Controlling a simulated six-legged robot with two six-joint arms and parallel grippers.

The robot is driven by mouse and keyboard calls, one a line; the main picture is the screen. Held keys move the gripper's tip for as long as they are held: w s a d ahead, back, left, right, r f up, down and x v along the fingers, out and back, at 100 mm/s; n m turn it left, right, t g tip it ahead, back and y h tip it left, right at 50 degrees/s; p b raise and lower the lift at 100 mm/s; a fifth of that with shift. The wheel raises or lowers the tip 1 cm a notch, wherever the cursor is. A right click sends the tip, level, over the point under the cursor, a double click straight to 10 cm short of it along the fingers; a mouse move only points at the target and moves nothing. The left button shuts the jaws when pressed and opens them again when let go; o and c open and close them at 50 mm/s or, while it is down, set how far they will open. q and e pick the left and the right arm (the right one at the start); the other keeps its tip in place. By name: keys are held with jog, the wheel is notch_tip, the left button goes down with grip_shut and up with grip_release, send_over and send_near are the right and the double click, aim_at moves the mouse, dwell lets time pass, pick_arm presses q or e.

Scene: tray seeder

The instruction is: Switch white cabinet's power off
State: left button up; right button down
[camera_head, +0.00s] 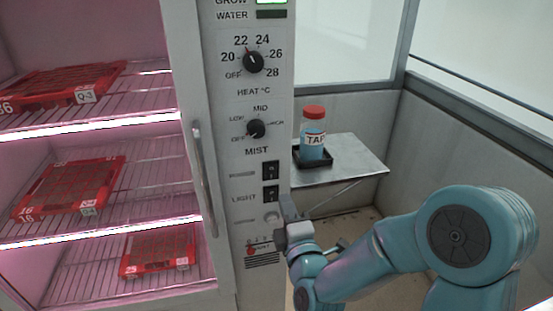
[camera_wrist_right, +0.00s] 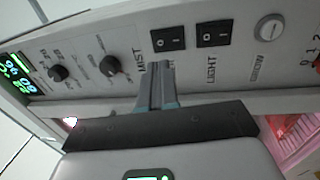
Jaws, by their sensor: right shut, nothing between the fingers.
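The white cabinet's control panel (camera_head: 240,150) faces me. It carries two rocker switches one above the other: the upper one (camera_head: 270,170) has a label too blurred to read, and the lower light switch (camera_head: 271,193) is marked LIGHT. In the right wrist view, the upper switch (camera_wrist_right: 167,40) and light switch (camera_wrist_right: 214,33) show 0 and I marks; which side is pressed I cannot tell. My right gripper (camera_head: 287,205) is shut and empty, near the panel's right edge below the switches. In the right wrist view its fingers (camera_wrist_right: 158,72) point toward the upper switch and partly hide its label.
Heat knob (camera_head: 253,62) and mist knob (camera_head: 256,128) sit above the switches. A round button (camera_head: 272,216) and a red knob (camera_head: 250,251) are below. The cabinet's door handle (camera_head: 204,180) stands to the left. A bottle (camera_head: 313,130) stands on a side shelf (camera_head: 360,162) at right.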

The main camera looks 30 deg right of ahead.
aim_at(274, 168)
jog(key=p+x, duration=0.1)
jog(key=x, duration=0.8)
jog(key=shift+p, duration=0.35)
pick_arm(q)
notch_tip(274, 168, up, 3)
jog(key=shift+r, duration=0.1)
pick_arm(e)
jog(key=shift+w, duration=0.3)
jog(key=shift+w+d+f+b, duration=0.1)
jog(key=shift+w+b, duration=0.05)
jog(key=shift+b, duration=0.35)
pick_arm(q)
jog(key=shift+f, duration=0.25)
jog(key=shift+s+f, duration=0.1)
